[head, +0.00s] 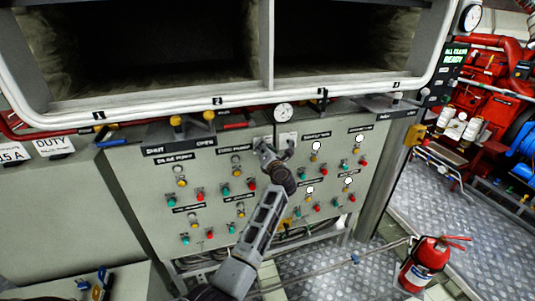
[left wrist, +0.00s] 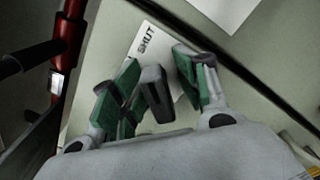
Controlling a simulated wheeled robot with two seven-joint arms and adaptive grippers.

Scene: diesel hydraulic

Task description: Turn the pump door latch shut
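The pump door latch shows in the left wrist view as a short dark grey handle (left wrist: 156,95). It stands out from a pale panel beside a white plate lettered SHUT (left wrist: 145,40). In the head view my left gripper (head: 277,152) is at the upper middle of the grey control panel (head: 150,205), just below a round gauge (head: 283,112). It hides the latch there. My right gripper is not in view.
Several coloured buttons and lamps cover the panel around my left arm. A pale pipe rail (head: 190,103) runs above it, below dark open bays. A red fire extinguisher (head: 421,265) stands on the metal floor at right. Red machinery (head: 480,110) is beyond.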

